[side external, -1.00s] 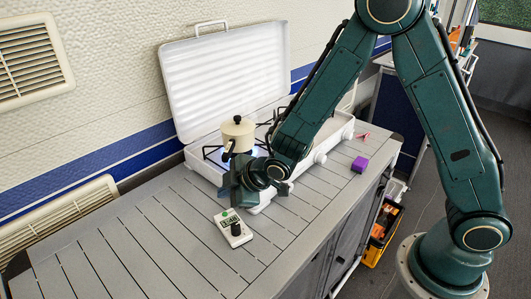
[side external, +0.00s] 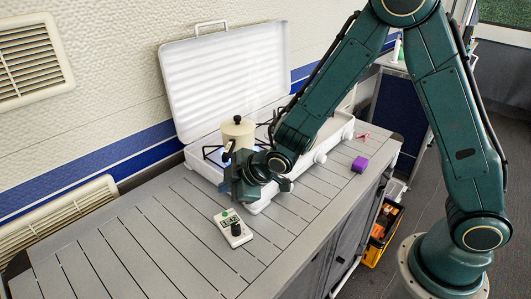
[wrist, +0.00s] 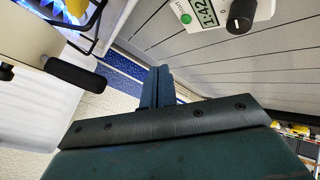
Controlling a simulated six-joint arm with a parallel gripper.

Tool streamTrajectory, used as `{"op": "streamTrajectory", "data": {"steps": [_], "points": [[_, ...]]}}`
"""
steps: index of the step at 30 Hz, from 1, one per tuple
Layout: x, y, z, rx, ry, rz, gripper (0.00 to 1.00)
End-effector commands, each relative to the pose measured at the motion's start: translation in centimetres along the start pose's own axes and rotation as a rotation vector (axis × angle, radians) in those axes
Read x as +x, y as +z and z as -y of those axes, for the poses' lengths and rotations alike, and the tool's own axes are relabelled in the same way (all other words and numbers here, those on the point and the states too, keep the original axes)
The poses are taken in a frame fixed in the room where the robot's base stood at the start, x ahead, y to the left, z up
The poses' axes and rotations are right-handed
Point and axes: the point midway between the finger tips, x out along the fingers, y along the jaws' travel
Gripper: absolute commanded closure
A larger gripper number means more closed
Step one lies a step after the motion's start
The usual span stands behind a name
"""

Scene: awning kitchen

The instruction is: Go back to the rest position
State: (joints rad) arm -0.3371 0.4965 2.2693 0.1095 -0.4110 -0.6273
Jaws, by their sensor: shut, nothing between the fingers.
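My gripper (side external: 240,188) is just above the grey slatted counter, in front of the stove's left end. In the wrist view its fingers (wrist: 157,88) are together with nothing between them. A white timer (side external: 233,228) with a green button and black knob lies on the counter in front of my gripper, apart from it. In the wrist view the timer (wrist: 213,14) shows about 1:42. A cream pot (side external: 238,130) with a black knob stands on the stove behind my gripper. Its black handle (wrist: 80,75) and a blue burner flame (wrist: 56,9) show in the wrist view.
The white stove (side external: 305,171) has its lid (side external: 228,78) raised against the wall. The counter's left part (side external: 120,250) is clear. A yellow crate (side external: 383,236) stands below the right edge.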

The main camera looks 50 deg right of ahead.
Motion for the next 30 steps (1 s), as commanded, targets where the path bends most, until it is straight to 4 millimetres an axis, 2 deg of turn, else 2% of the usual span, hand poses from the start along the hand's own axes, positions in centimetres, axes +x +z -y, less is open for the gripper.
{"op": "streamTrajectory", "data": {"steps": [8,16,22,30], "points": [[-4.1,0.1,-2.5,0.113,0.0,0.036,1.0],[-10.3,1.1,-5.0,0.275,-0.006,0.092,1.0],[-15.0,2.1,-5.8,0.391,-0.011,0.132,1.0],[-21.3,4.1,-5.9,0.545,-0.014,0.187,1.0]]}}
